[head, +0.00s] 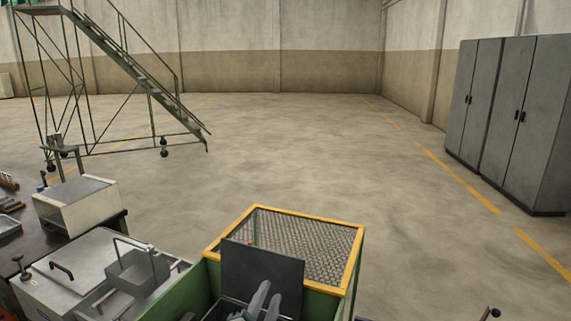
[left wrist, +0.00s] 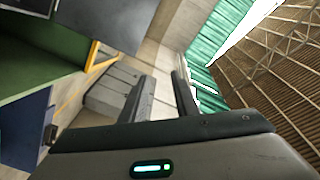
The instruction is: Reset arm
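My left gripper (head: 272,289) shows at the bottom of the head view, in front of an upright dark panel. Its two grey fingers point up and to the right. In the left wrist view the two dark fingers (left wrist: 160,76) stand apart with nothing between them, so it is open and empty. It appears clear of the things around it, though its lower part is cut off in the head view. My right gripper is not in view.
The dark panel (head: 262,275) stands by a green bin with a yellow-rimmed mesh top (head: 361,242). A metal-topped unit (head: 60,285) and a beige box (head: 78,206) are at left. Rolling stairs (head: 150,85) stand behind. Grey lockers (head: 510,120) are at right. The middle floor is clear.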

